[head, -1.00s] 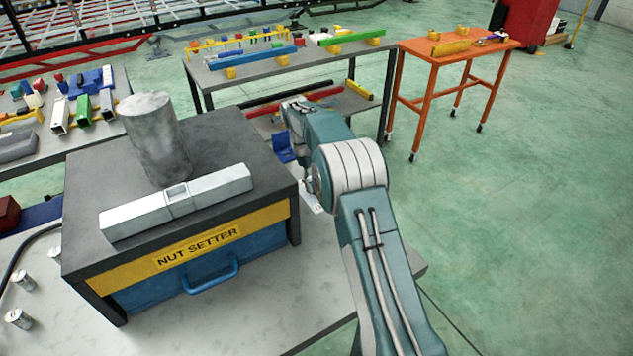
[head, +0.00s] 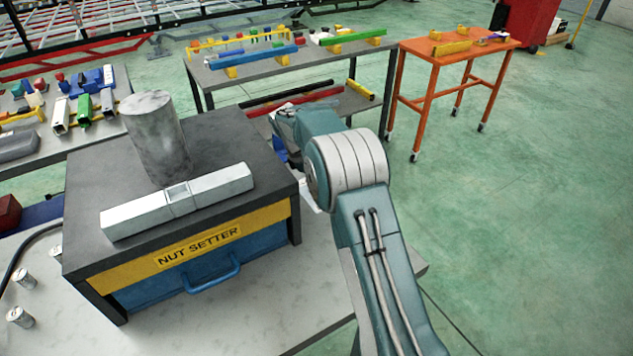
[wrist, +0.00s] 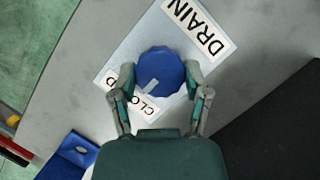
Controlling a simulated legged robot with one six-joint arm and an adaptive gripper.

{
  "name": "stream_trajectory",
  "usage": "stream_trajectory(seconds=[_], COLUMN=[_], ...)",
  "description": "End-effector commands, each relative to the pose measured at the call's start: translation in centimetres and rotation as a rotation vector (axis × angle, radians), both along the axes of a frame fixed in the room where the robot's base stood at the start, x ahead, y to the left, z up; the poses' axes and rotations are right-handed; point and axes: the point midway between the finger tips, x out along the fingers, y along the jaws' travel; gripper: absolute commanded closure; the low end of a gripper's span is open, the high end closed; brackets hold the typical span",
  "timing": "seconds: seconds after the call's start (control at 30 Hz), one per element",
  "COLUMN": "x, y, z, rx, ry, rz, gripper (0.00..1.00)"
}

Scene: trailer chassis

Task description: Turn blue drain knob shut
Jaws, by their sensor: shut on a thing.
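The blue drain knob (wrist: 160,68) is round with a scalloped rim and sits on a pale plate (wrist: 178,22) in the wrist view. A small light mark on the knob faces the lower left, toward the partly hidden label "CLO" (wrist: 147,106). A "DRAIN" label (wrist: 199,27) is above right. My gripper (wrist: 160,76) is shut on the knob, with one finger on each side of it. In the head view my arm hides the knob and the fingers.
A blue part with a hole (wrist: 74,154) lies at the lower left in the wrist view, near the grey table's edge. In the head view the nut setter box (head: 185,262) stands left of my arm, bearing a grey cylinder (head: 158,140) and a pale bar (head: 215,190).

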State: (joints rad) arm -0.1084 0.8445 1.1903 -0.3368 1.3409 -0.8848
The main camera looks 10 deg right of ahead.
Motion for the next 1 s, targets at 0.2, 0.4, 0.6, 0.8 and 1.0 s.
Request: stream_trajectory(seconds=[0.2,0.4,0.6,0.8,1.0], x=[0.15,0.16,0.07,0.00,0.13], y=[0.04,0.02,0.00,0.00,0.21], z=[-0.03,-0.03,0.03,0.07,0.60], rx=[0.001,0.000,0.000,0.000,0.000], ry=[-0.006,-0.006,-0.004,-0.003,-0.004], rz=[0.010,0.009,0.007,0.006,0.006], gripper=[0.87,0.87,0.04,0.04,0.04])
